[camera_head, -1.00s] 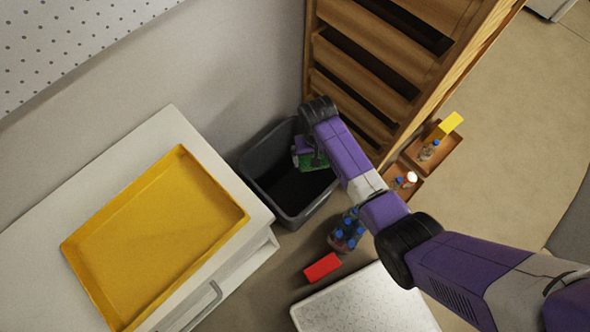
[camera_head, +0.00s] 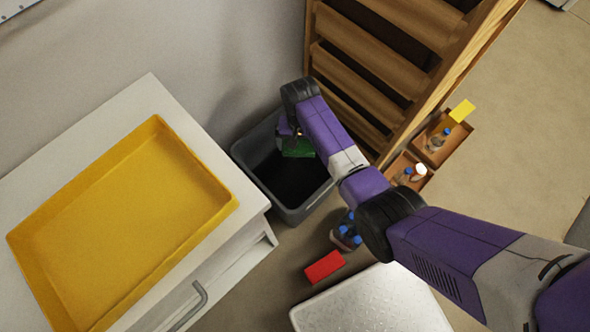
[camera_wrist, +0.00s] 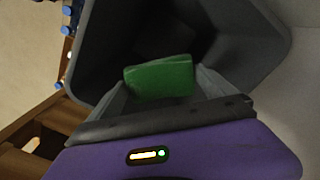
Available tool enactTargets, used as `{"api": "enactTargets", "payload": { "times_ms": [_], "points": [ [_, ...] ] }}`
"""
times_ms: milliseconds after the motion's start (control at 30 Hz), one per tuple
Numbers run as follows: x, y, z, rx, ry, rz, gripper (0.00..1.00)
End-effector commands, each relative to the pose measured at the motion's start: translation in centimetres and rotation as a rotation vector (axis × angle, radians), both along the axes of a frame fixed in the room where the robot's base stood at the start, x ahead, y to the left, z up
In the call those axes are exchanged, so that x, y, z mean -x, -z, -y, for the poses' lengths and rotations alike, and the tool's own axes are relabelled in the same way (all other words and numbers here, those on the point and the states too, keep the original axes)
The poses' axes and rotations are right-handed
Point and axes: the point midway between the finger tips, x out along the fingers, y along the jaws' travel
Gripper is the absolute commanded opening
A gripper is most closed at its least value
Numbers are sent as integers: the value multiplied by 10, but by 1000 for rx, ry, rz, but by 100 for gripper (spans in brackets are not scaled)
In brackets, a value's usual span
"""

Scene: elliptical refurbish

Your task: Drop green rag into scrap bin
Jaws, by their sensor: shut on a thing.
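My gripper (camera_wrist: 160,88) is shut on the green rag (camera_wrist: 162,77), which shows between its two fingers in the wrist view. In the head view the green rag (camera_head: 298,147) hangs at my gripper (camera_head: 296,143), over the opening of the scrap bin. The scrap bin (camera_head: 294,213) is a dark grey open container on the floor. Its grey wall also shows in the wrist view (camera_wrist: 262,45), around and beyond the rag. The bin's inside is dark, and my arm hides its right rim.
A white cabinet with a yellow tray (camera_head: 120,220) stands left of the bin. A wooden shelf unit (camera_head: 400,60) stands close on the right. A red block (camera_head: 324,267), several blue-capped bottles (camera_head: 346,232) and a white speckled surface (camera_head: 370,305) lie in front.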

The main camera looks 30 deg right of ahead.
Motion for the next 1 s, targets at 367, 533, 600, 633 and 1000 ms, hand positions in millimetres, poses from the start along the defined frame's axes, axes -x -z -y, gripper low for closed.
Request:
{"api": "enactTargets", "payload": {
  "times_ms": [367,533,600,633,1000],
  "points": [
    [0,21,0,0,0,0,57],
    [0,21,0,0,0,0,100],
    [0,21,0,0,0,0,100],
    [0,21,0,0,0,0,100],
    [-1,-6,0,0,0,2,100]
  ]
}}
